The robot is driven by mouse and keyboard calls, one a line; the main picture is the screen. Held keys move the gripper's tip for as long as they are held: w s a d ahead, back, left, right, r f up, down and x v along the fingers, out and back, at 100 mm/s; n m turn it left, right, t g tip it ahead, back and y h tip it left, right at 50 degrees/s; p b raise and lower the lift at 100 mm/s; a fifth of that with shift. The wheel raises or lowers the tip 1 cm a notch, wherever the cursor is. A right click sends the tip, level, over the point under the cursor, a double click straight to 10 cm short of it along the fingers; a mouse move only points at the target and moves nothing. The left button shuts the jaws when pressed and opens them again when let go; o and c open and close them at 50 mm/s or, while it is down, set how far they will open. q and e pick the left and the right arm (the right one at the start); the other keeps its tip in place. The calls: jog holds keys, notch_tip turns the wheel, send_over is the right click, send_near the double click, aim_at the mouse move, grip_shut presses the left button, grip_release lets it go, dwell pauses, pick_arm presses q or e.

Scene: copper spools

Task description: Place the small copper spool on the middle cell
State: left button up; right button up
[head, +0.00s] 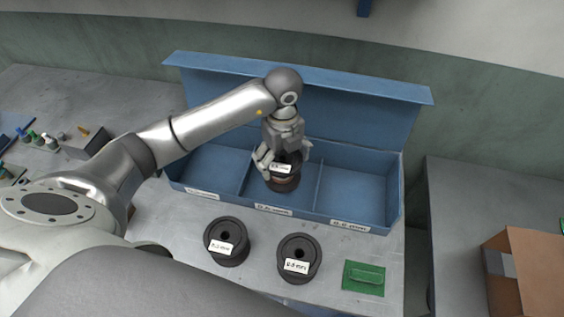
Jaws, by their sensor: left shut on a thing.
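My left gripper (282,155) is over the middle cell of the blue three-cell bin (391,215). It is shut on a dark spool with a white label and a copper band, the small copper spool (284,184). The spool is upright and inside the outline of the middle cell. I cannot tell whether its base touches the cell floor. The left and right cells look empty. The cell labels along the bin's front edge are too small to read surely. My right gripper is not in view.
Two dark labelled spools, one on the left (227,256) and one on the right (300,269), stand on the table in front of the bin. A green plate with a handle (364,278) lies beside them. Small bottles (40,138) are far left. A cardboard box (535,270) is at right.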

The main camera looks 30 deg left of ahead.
pick_arm(q)
jog(key=shift+w+a+f, duration=0.25)
jog(key=shift+w+f, duration=0.1)
notch_tip(320, 180, down, 3)
jog(key=shift+w+a+r+p, duration=0.1)
jog(key=shift+w+p, duration=0.05)
jog(key=shift+p, duration=0.9)
jog(key=shift+f, duration=0.4)
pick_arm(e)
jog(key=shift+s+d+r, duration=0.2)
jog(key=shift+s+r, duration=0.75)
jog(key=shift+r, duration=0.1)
pick_arm(q)
jog(key=shift+f, duration=0.15)
jog(key=o, duration=1.4)
jog(key=shift+c, duration=0.2)
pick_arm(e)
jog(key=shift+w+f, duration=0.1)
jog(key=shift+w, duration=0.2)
